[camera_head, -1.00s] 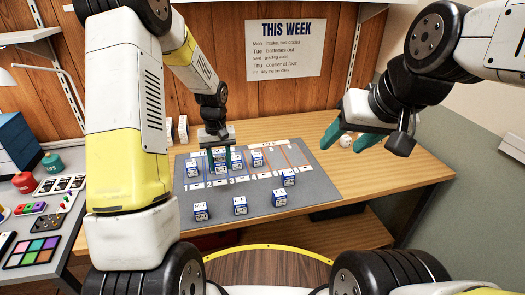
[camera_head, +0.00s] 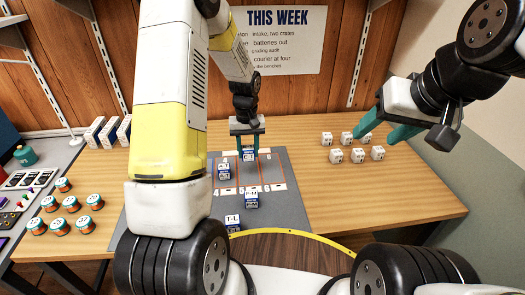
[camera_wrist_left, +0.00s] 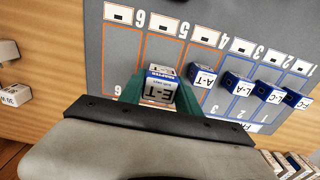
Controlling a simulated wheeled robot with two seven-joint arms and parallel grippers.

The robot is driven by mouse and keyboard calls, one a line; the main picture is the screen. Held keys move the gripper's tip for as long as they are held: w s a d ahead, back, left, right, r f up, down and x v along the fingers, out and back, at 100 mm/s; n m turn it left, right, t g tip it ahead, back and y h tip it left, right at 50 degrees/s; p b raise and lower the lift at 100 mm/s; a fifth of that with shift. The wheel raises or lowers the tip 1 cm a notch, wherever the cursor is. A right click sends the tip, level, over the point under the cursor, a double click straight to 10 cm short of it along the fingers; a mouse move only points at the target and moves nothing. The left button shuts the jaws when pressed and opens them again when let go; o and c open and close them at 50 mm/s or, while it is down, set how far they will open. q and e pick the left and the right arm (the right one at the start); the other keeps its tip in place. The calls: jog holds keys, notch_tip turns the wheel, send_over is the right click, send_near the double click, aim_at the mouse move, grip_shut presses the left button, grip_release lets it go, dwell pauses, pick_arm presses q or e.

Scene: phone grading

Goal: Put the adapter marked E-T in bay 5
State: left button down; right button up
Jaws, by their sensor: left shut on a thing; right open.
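The E-T adapter (camera_wrist_left: 161,88), a small blue and white block, is between the fingers of my left gripper (camera_wrist_left: 160,90). In the head view my left gripper (camera_head: 248,140) is shut on this block (camera_head: 249,154), at the far part of bay 5 (camera_head: 241,182) on the grey mat. I cannot tell whether the block touches the mat. The A-T adapter (camera_wrist_left: 203,76) stands in bay 4, beside it. My right gripper (camera_head: 380,128) is open and empty, over the right part of the table.
Adapters L-A (camera_wrist_left: 236,83), L-C (camera_wrist_left: 267,91) and C-C (camera_wrist_left: 294,98) fill bays 3, 2 and 1. Bay 6 (camera_wrist_left: 122,45) is empty. Loose blocks, one marked T-L (camera_head: 233,223), lie at the mat's near side. Several white blocks (camera_head: 359,155) stand on the table at right.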

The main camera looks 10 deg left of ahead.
aim_at(249, 175)
pick_arm(q)
notch_tip(249, 175, down, 8)
jog(key=shift+r, duration=0.15)
dwell(0.4)
jog(key=c, duration=0.9)
grip_release()
jog(key=shift+o, duration=0.2)
